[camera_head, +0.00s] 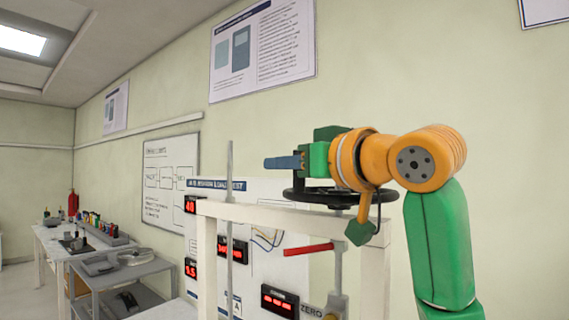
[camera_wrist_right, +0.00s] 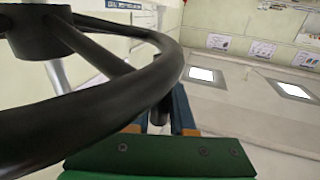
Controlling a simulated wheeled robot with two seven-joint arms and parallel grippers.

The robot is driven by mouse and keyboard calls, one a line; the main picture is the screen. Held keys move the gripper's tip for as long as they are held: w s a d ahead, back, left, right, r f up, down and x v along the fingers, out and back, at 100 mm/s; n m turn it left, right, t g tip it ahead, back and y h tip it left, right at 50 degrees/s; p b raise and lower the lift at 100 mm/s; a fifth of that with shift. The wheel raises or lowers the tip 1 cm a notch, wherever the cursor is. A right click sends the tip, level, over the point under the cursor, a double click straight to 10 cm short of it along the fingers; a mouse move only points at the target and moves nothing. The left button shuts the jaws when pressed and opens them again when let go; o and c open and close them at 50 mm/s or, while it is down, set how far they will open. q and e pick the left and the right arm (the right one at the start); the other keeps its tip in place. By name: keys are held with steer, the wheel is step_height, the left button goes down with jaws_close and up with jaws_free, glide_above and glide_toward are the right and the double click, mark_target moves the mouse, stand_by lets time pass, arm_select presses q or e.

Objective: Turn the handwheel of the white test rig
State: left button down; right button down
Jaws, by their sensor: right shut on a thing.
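The white test rig (camera_head: 260,213) stands at the lower middle of the head view, with a panel and red number displays behind its frame. Its black handwheel (camera_head: 304,194) lies about level on top. In the wrist view, the handwheel rim (camera_wrist_right: 150,85) and a spoke fill the left and middle. My right gripper (camera_head: 285,162) is at the wheel, its arm coming in from the right. My gripper and wrist hide part of the wheel in the head view. My left gripper is not in view.
A red lever (camera_head: 308,249) sticks out below the wheel. A thin upright rod (camera_head: 229,190) stands at the rig's left. A grey cart (camera_head: 125,270) and a white bench (camera_head: 50,240) with tools are farther left. The wall with posters is behind.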

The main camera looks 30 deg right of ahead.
mark_target(326, 196)
steer(key=shift+r, duration=0.15)
steer(key=shift+s+a+n+y, duration=0.1)
steer(key=shift+s+n+y, duration=0.25)
steer(key=shift+n+y, duration=0.35)
steer(key=c, duration=0.8)
jaws_free()
steer(key=shift+s, duration=0.1)
steer(key=shift+o, duration=0.2)
steer(key=shift+s, duration=0.2)
steer(key=shift+s+b, duration=0.2)
steer(key=shift+b, duration=0.1)
steer(key=s, duration=0.2)
steer(key=s+d+b, duration=0.1)
steer(key=s, duration=0.1)
steer(key=s+b, duration=0.1)
steer(key=s, duration=0.1)
steer(key=shift+s+d, duration=0.15)
steer(key=shift+d, duration=0.1)
steer(key=shift+s, duration=0.4)
steer(key=shift+w, duration=0.3)
